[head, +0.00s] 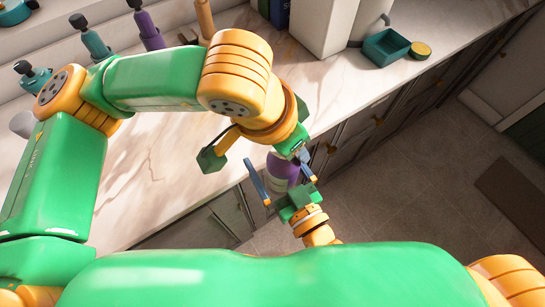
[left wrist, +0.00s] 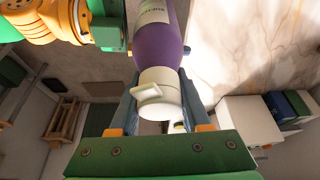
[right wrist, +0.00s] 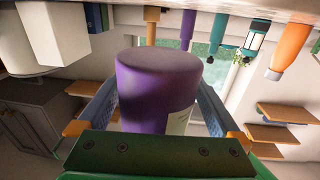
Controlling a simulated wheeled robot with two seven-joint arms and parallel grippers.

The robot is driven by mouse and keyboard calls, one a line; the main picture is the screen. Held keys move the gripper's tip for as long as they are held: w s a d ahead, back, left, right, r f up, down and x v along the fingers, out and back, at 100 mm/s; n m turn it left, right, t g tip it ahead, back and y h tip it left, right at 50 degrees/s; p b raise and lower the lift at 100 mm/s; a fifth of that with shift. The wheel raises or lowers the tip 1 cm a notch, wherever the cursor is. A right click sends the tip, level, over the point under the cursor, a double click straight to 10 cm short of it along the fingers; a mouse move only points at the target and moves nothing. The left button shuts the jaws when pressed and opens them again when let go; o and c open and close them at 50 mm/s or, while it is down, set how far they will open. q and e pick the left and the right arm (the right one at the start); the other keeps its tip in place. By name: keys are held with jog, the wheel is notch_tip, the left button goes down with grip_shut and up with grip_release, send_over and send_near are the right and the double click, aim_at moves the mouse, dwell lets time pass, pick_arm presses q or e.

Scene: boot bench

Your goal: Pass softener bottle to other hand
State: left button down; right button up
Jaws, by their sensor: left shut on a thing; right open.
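The softener bottle is purple with a pale label and a white cap with a small handle. In the head view the bottle (head: 280,168) is in the air just beyond the counter's front edge, partly covered by my grippers. In the left wrist view my left gripper (left wrist: 158,88) is shut on the white cap end of the bottle (left wrist: 158,45). My right gripper (head: 276,160) is open, with one blue finger on each side of the bottle. In the right wrist view the purple base of the bottle (right wrist: 155,90) sits between the spread fingers of this gripper (right wrist: 160,95).
The marble counter (head: 165,170) has clear room in front of the bottles at the back. A teal tray (head: 385,47), a yellow round item (head: 420,50) and a white box (head: 322,25) stand farther right. Dark cabinet fronts (head: 350,135) drop below the counter edge.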

jog(key=shift+c, duration=0.2)
jog(key=c, duration=1.5)
pick_arm(q)
jog(key=shift+c, duration=1.4)
grip_release()
pick_arm(e)
grip_shut()
pick_arm(q)
jog(key=shift+r, duration=0.1)
